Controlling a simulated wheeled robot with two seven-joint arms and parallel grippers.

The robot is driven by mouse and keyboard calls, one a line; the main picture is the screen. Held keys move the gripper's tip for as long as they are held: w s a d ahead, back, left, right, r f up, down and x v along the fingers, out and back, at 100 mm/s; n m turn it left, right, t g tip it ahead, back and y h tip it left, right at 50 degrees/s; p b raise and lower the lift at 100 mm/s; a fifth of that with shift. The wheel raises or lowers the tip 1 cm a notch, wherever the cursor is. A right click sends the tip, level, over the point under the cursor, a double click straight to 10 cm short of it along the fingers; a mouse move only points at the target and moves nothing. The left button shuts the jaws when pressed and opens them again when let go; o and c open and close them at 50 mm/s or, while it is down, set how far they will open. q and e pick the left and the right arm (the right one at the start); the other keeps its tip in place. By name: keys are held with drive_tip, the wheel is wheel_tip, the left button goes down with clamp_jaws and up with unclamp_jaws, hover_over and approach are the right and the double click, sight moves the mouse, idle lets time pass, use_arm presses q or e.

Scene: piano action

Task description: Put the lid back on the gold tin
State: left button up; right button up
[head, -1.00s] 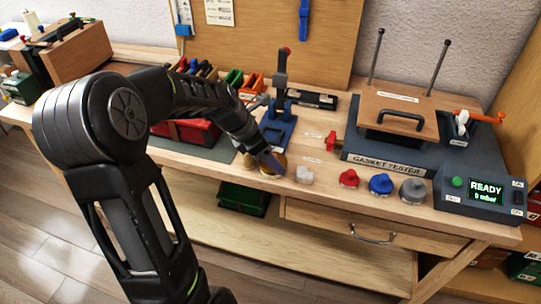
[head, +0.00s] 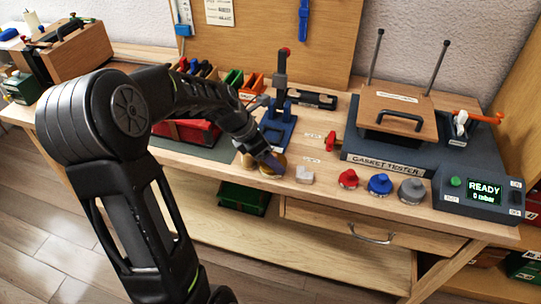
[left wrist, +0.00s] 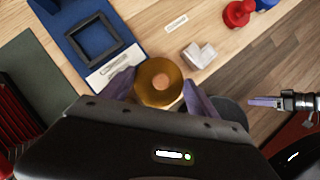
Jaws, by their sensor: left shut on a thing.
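A round gold lid (left wrist: 158,82) with a pale knob in its centre sits between the two purple fingers of my left gripper (left wrist: 160,92), which is shut on it. In the head view, the gripper (head: 271,163) and the gold lid (head: 281,159) are near the front edge of the bench. I cannot tell whether lid and tin touch. My right gripper (left wrist: 264,101) shows at the right of the left wrist view; its opening is unclear.
A blue fixture (left wrist: 92,40) and a pale block (left wrist: 199,54) lie close to the lid. The gasket tester (head: 385,171) and red, blue and grey knobs stand to the right. The red bin (head: 190,132) is behind my arm. The bench's front edge is near.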

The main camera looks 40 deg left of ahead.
use_arm(q)
drive_tip(key=shift+f+p, duration=0.15)
drive_tip(key=shift+p, duration=0.55)
idle(1.4)
idle(0.3)
drive_tip(key=o, duration=1.5)
wheel_tip(320, 180, up, 3)
drive_tip(key=p, duration=0.3)
drive_tip(key=shift+f, duration=0.1)
wheel_tip(320, 180, up, 4)
drive_tip(key=p, duration=0.4)
drive_tip(key=shift+p, duration=0.35)
drive_tip(key=shift+c, duration=0.5)
